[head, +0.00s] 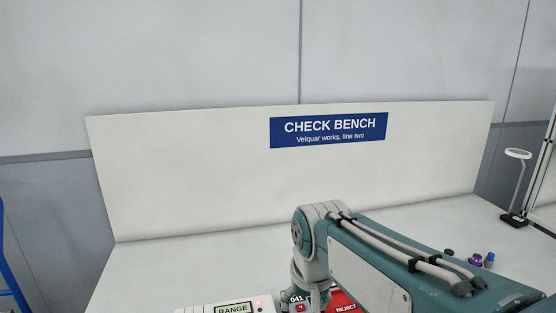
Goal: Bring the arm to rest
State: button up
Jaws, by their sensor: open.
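My arm (370,265) reaches in from the lower right, with a teal and grey link and cables along its top. Its joint (303,228) bends downward in front of the bench. The lower part of the arm runs down towards the bottom edge of the head view. My gripper cannot be made out; it is not in this view.
A white check bench (215,262) has a tall back panel (190,165). At the front are a box marked RANGE (232,309) and a red REJECT item (344,305), partly hidden. Small dark, purple and blue items (475,261) and a lamp (517,218) stand at right.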

jog(key=s+d+f+t, duration=0.2)
jog(key=s+d+t, duration=0.1)
jog(key=s+d, duration=0.7)
jog(key=s, duration=0.2)
jog(key=shift+s+d+m+h, duration=0.3)
jog(key=shift+s+d+h, duration=0.1)
